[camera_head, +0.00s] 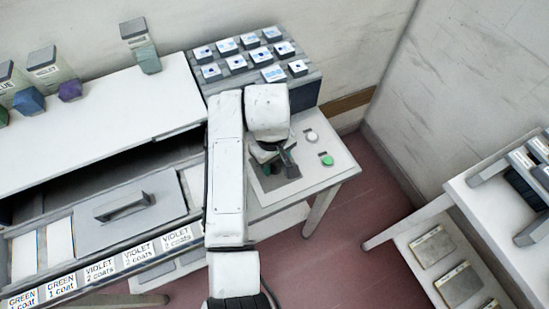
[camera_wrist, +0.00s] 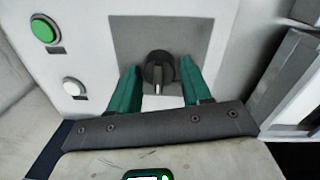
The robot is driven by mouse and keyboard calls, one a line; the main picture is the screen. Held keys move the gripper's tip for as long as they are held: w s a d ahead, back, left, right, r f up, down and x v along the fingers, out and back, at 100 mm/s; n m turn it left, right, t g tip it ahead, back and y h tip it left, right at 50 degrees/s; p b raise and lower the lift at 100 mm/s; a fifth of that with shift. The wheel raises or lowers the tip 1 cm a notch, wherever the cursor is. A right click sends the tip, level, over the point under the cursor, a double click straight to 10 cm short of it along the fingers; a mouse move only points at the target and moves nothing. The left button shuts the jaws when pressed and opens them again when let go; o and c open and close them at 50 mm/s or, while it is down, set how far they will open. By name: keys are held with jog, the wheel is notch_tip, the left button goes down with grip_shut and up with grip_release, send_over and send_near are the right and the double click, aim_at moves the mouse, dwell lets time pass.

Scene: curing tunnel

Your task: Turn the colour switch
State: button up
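The colour switch is a dark round knob (camera_wrist: 158,68) with a lighter grip bar, on a grey square plate (camera_wrist: 128,36) in the wrist view. My gripper (camera_wrist: 166,80) is open, with one green finger on each side of the knob. A gap shows between the knob and each finger; I cannot tell how far down the fingers reach. In the head view my gripper (camera_head: 284,160) is over the grey plate (camera_head: 264,187) on the white panel table, and hides the knob.
A green button (camera_head: 327,160) and a white button (camera_head: 311,136) sit right of the plate. A rack (camera_head: 312,93) of marked blocks stands behind. A drawer-like grey panel with a handle (camera_head: 122,206) is left. A shelf unit (camera_head: 455,190) stands right, with open floor between.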

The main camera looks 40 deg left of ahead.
jog(key=c, duration=0.7)
jog(key=shift+r+p, duration=0.1)
jog(key=shift+p, duration=0.25)
jog(key=shift+r+n+p, duration=0.15)
jog(key=shift+n+p, duration=0.75)
jog(key=shift+p, duration=0.15)
jog(key=shift+d+n+p, duration=0.1)
jog(key=shift+n+p, duration=0.7)
jog(key=shift+p, duration=0.15)
jog(key=n+p, duration=0.2)
jog(key=n, duration=0.1)
jog(key=shift+f+n+y+p, duration=0.15)
jog(key=shift+n+p, duration=0.25)
jog(key=shift+n, duration=0.45)
jog(key=shift+f+n+y+p, duration=0.15)
jog(key=shift+n+p, duration=0.2)
jog(key=shift+n, duration=0.5)
jog(key=shift+r, duration=0.1)
